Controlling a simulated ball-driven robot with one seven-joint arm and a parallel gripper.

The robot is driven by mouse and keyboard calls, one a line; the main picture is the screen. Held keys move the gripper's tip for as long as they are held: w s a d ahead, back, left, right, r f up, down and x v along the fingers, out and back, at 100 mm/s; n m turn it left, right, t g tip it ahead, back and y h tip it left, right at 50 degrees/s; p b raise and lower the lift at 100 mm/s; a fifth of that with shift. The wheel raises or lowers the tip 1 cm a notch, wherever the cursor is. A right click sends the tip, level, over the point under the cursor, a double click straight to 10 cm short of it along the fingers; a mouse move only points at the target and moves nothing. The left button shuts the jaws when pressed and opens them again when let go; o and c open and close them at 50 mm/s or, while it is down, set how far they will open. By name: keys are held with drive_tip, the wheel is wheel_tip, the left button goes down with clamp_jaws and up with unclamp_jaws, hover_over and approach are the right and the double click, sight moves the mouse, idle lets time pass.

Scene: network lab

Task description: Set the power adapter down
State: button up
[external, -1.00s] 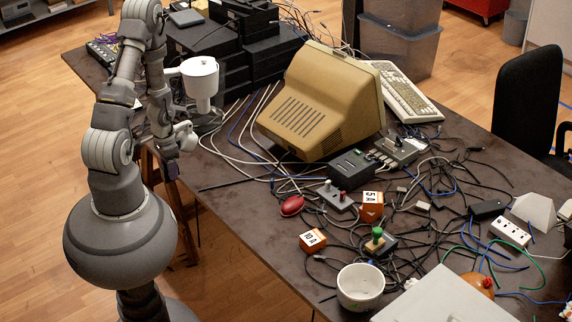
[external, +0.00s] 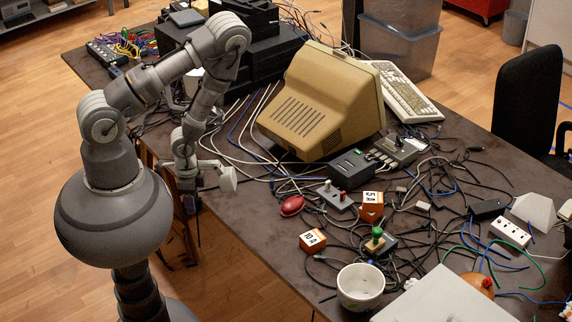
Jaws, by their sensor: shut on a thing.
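My arm reaches over the left part of the dark table. My gripper (external: 188,200) points down near the table's front left edge. It is shut on a small dark thing, probably the power adapter (external: 190,207). The thing is mostly hidden by the fingers, and its shape is hard to make out. I cannot tell whether it hangs above the tabletop or just outside its edge.
The table (external: 240,215) has a bare strip along its front left edge. Cables lie right of my gripper. A beige monitor (external: 310,105), red oval thing (external: 292,206), orange boxes (external: 312,241) and white bowl (external: 361,288) stand further right. Black equipment (external: 265,70) stands behind.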

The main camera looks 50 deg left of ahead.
drive_tip(key=shift+s+d+r+m, duration=0.15)
drive_tip(key=shift+s+d+m, duration=0.25)
drive_tip(key=shift+d, duration=0.05)
drive_tip(key=shift+w, duration=0.1)
drive_tip(key=w+b, duration=0.4)
drive_tip(key=w, duration=0.1)
drive_tip(key=w+f+b, duration=0.1)
drive_tip(key=w+b, duration=0.9)
drive_tip(key=shift+w+d+f, duration=0.3)
drive_tip(key=shift+w+d, duration=0.05)
drive_tip(key=shift+d, duration=0.05)
drive_tip(key=shift+w+f+b, duration=0.1)
drive_tip(key=shift+f+b, duration=0.95)
drive_tip(key=shift+f, duration=0.7)
